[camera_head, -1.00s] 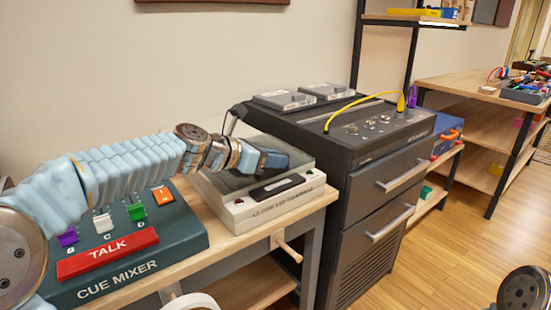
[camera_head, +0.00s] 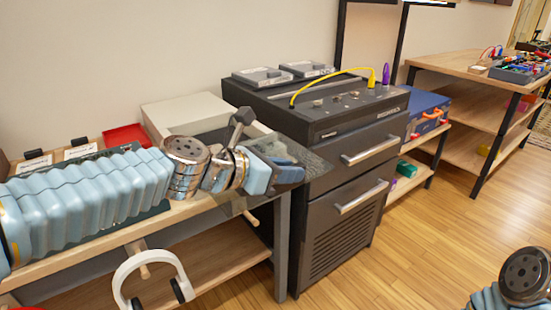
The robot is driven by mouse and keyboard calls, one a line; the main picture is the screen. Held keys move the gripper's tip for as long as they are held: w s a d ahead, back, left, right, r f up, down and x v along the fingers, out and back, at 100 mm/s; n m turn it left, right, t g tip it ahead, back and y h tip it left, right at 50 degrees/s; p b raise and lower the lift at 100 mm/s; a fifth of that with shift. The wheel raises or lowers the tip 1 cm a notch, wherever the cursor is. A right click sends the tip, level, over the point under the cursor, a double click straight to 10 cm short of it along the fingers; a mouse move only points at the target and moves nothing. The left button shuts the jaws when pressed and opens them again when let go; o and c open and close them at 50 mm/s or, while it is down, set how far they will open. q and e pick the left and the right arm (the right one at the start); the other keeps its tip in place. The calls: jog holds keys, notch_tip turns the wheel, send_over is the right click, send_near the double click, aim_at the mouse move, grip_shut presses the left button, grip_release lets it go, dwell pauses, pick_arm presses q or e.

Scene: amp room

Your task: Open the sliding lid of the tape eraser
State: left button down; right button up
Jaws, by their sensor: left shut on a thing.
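The tape eraser (camera_head: 185,107) is a pale beige box on the wooden bench, partly hidden behind my left arm. Its smoky, see-through sliding lid (camera_head: 312,166) is displaced toward the front right and sticks out past the bench edge, in front of the dark cabinet. The pale top of the box shows uncovered at the back left. My left gripper (camera_head: 283,172) is shut on the lid; its fingers hide the exact grip. My right gripper is out of view; only a piece of my right arm shows at bottom right.
A dark drawer cabinet (camera_head: 345,195) stands close to the right of the bench (camera_head: 75,250). White headphones (camera_head: 150,278) hang below the bench front. The cue mixer lies mostly hidden under my left arm. Wooden floor (camera_head: 420,245) is free at the right.

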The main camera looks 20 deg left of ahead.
pick_arm(q)
jog(key=shift+s+d, duration=0.1)
jog(key=shift+d, duration=0.1)
jog(key=c, duration=1)
grip_release()
jog(key=shift+a, duration=0.1)
jog(key=p+v, duration=0.1)
jog(key=v, duration=1.2)
jog(key=shift+s+a, duration=0.1)
jog(key=shift+a, duration=0.05)
jog(key=shift+s+a+r, duration=0.1)
jog(key=shift+s, duration=0.1)
